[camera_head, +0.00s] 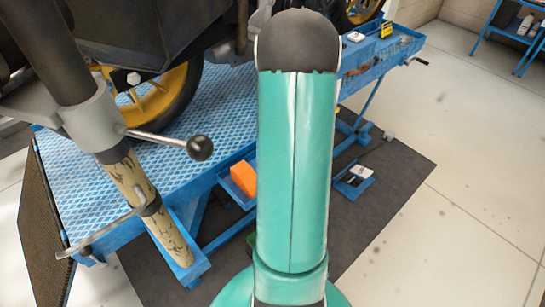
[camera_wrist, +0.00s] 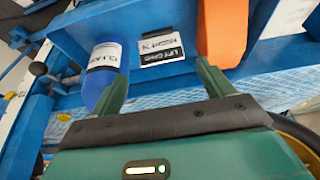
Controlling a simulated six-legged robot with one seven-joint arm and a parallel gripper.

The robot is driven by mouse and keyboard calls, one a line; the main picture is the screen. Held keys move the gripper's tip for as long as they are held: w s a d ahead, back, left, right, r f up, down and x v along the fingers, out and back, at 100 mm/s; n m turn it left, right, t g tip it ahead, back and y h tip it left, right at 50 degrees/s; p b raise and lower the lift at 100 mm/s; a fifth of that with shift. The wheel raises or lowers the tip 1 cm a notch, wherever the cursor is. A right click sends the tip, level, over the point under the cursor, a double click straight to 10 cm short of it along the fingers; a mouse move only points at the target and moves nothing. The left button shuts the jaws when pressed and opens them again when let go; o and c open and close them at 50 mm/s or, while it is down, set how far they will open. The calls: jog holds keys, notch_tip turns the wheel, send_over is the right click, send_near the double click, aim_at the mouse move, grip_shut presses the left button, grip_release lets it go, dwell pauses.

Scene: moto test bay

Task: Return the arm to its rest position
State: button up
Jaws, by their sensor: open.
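My arm (camera_head: 296,170) stands upright in the middle of the head view, a teal link with a dark rounded top. My gripper is not seen there. In the wrist view, my gripper (camera_wrist: 161,69) shows two green fingers spread apart with nothing between them. Beyond the fingers are a blue bottle (camera_wrist: 103,70) with a white label at the left, black and white label cards (camera_wrist: 162,47) in the middle, and an orange object (camera_wrist: 222,30) at the right, partly behind the right finger. I cannot tell the distance to them.
A blue lift table (camera_head: 90,190) carries a motorcycle with a yellow-rimmed wheel (camera_head: 150,95). A lever with a black ball (camera_head: 200,148) juts out at left. An orange block (camera_head: 243,178) sits in a blue side tray (camera_head: 232,193). The floor at right (camera_head: 470,190) is clear.

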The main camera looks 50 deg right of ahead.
jog(key=shift+v, duration=0.9)
